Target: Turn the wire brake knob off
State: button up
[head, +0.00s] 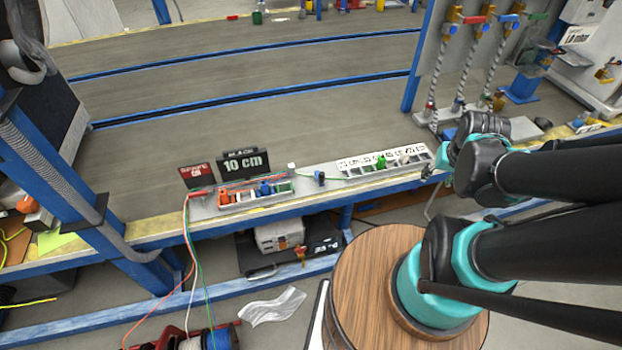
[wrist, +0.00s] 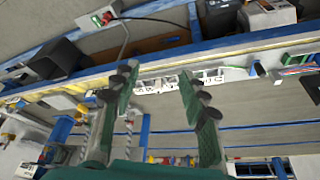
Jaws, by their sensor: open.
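No knob is marked as the wire brake in these frames, and I cannot tell which one it is. In the head view, a grey strip (head: 234,208) on the bench edge bears an orange part (head: 223,198), a blue part (head: 265,188) and a green part (head: 284,187), with wires hanging from its left end. A white labelled panel (head: 348,173) with a green part (head: 381,161) lies to its right. My gripper (wrist: 158,84) is open and empty in the wrist view, with the white panel (wrist: 208,76) showing beyond and between its fingers. In the head view my arm reaches in from the right.
A black "10 cm" sign (head: 245,163) and a red sign (head: 197,175) stand behind the strip. A blue post (head: 130,245) is at left. Wire spools (head: 190,341) lie low in front. Twisted hoses with valves (head: 465,65) hang at right. The bench middle is clear.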

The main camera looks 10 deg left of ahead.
jog(key=o, duration=0.5)
jog(key=shift+c, duration=0.2)
jog(key=shift+o, duration=1.1)
jog(key=shift+w+a, duration=0.15)
jog(key=w+a+r+n+g, duration=0.1)
jog(key=w+a+r, duration=0.1)
jog(key=w+a, duration=0.5)
jog(key=w+a+r+n+y, duration=0.1)
jog(key=w+a+r, duration=0.15)
jog(key=a, duration=0.85)
jog(key=w+a+r+n+g, duration=0.1)
jog(key=w+a, duration=0.4)
jog(key=a, duration=0.3)
jog(key=s+a+f+n+g, duration=0.1)
jog(key=s+a, duration=0.2)
jog(key=a, duration=1.9)
jog(key=n+g+h, duration=0.1)
jog(key=n, duration=0.1)
send_over(197, 192)
notch_tip(197, 192, down, 8)
notch_tip(197, 192, down, 16)
jog(key=shift+s+f, duration=0.1)
jog(key=shift+f, duration=0.1)
